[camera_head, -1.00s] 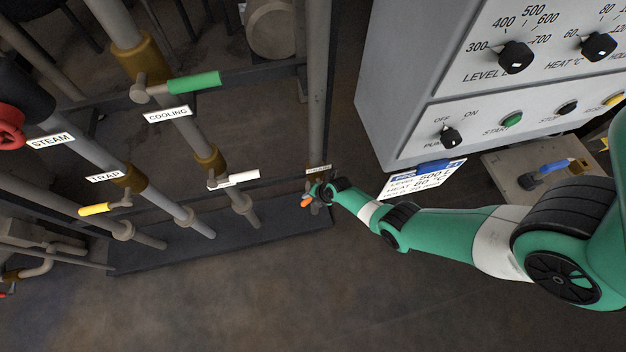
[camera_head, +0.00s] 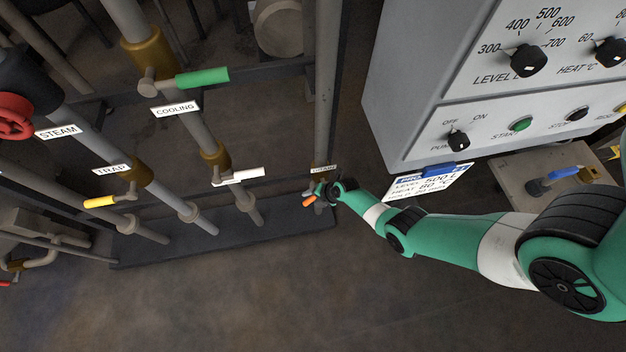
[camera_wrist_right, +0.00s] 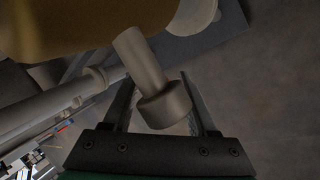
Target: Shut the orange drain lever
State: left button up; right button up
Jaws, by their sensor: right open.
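The orange drain lever (camera_head: 309,201) is a small stub low on the rightmost vertical pipe, below a small label (camera_head: 323,169). My right gripper (camera_head: 322,188) is right beside it, partly covering the valve. In the right wrist view my right gripper (camera_wrist_right: 156,82) is open, its two dark fingers on either side of a grey valve stem with a round end (camera_wrist_right: 162,105). I cannot tell whether the fingers touch it. The orange part does not show in that view. A brass valve body (camera_wrist_right: 85,25) fills the top left. My left gripper is out of view.
Other pipes carry a green lever (camera_head: 203,77), a white lever (camera_head: 245,176), a yellow lever (camera_head: 100,202) and a red handwheel (camera_head: 13,115). A grey control cabinet (camera_head: 400,100) stands right of the drain pipe. The floor in front is clear.

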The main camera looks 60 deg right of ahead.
jog(key=shift+r, duration=0.1)
jog(key=p+v, duration=0.9)
jog(key=v, duration=0.2)
jog(key=shift+s+r, duration=0.2)
